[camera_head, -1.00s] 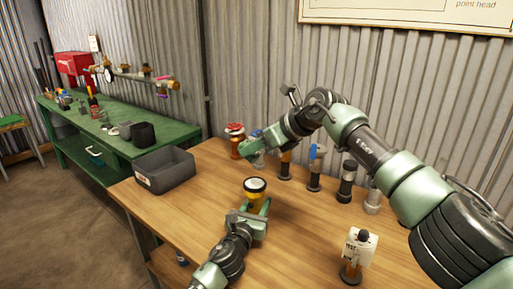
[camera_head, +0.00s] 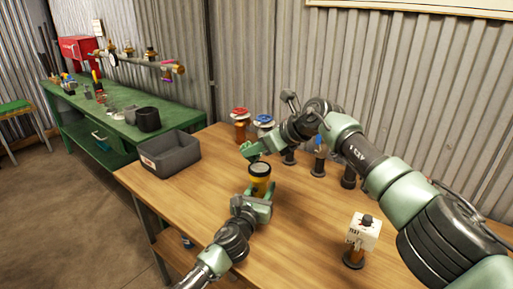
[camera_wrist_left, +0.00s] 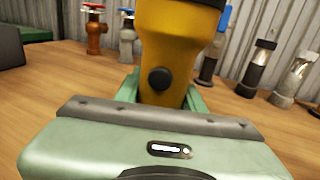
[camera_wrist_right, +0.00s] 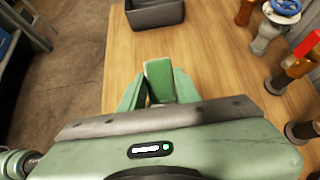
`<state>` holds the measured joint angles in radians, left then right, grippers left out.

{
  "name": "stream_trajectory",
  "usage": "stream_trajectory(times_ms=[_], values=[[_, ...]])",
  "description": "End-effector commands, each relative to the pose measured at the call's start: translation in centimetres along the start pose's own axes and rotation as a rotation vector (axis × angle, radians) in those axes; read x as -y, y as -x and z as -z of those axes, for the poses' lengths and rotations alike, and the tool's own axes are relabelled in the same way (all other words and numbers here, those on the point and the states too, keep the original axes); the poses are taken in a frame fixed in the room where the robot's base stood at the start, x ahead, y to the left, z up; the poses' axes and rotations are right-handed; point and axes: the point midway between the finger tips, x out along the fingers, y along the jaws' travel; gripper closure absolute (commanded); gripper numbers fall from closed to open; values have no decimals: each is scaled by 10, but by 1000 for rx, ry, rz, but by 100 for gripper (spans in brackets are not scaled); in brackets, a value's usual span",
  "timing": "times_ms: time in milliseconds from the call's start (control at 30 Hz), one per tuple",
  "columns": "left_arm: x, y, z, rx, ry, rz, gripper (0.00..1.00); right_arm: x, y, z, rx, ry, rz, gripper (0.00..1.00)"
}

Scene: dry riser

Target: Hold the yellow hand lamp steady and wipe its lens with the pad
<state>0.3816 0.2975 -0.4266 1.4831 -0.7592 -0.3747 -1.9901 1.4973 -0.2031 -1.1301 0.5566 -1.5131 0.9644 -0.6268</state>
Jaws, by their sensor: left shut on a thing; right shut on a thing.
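The yellow hand lamp (camera_head: 260,187) stands upright over the wooden table, its dark-rimmed pale lens facing up. My left gripper (camera_head: 257,198) is shut around its body. In the left wrist view the lamp (camera_wrist_left: 172,40) fills the space between the fingers, with a black round knob facing the camera; its top is cut off. My right gripper (camera_head: 248,153) is just behind and above the lens, apart from it in the head view. In the right wrist view it is shut on a green pad (camera_wrist_right: 158,80). The lamp does not show there.
A dark grey bin (camera_head: 172,160) stands at the table's left edge. A red-topped valve (camera_head: 240,124), a blue-topped valve (camera_head: 263,124) and several fittings line the back. A tagged post (camera_head: 362,235) stands front right. Bare tabletop surrounds the lamp. A green bench (camera_head: 120,130) is beyond.

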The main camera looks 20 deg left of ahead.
Motion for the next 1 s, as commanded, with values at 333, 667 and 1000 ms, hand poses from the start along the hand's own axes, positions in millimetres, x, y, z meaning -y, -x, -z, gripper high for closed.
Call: stream_trajectory(times_ms=[333,667,1000], values=[[0,0,0,-1,0,0,100,0,0,1,0,0,0,100],[0,0,0,-1,0,0,100,0,-4,6,0,0,0,100],[0,0,0,-1,0,0,100,2,-1,11,0,0,1,100]])
